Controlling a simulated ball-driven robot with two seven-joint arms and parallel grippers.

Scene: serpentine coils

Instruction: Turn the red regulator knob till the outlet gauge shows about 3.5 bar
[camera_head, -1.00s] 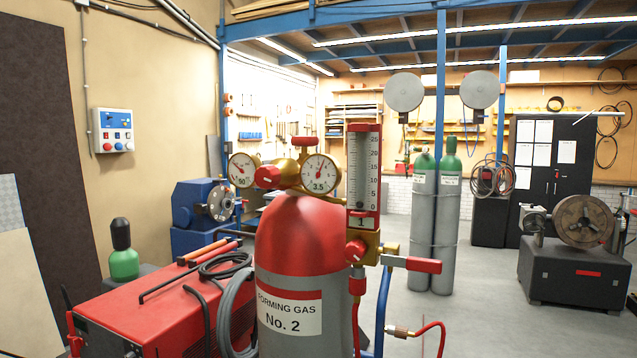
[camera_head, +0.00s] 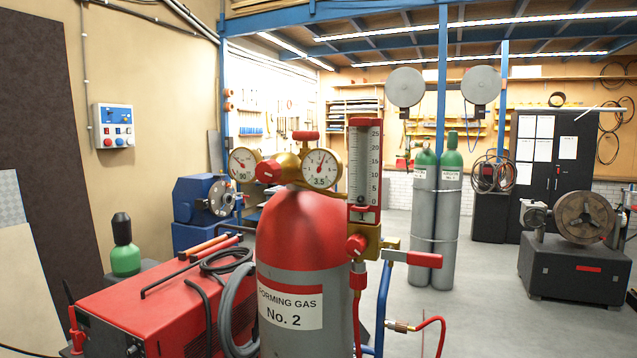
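A grey cylinder with a red shoulder (camera_head: 305,232), labelled FORMING GAS No. 2, stands upright in the middle. A brass regulator on its top carries a red knob (camera_head: 268,171) facing me, between two round gauges. The left gauge (camera_head: 243,164) has a red needle and a number that looks like 90. The right gauge (camera_head: 321,169) is marked 3.5, and its needle points up and slightly right. A smaller red valve handle (camera_head: 306,136) sits on top. Neither of my grippers is in view.
A flowmeter tube (camera_head: 362,165) with a red knob (camera_head: 356,244) and a red lever (camera_head: 424,259) stand right of the cylinder. A red machine (camera_head: 150,310) with cables and a hose is at left. Two grey cylinders (camera_head: 434,230) stand behind.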

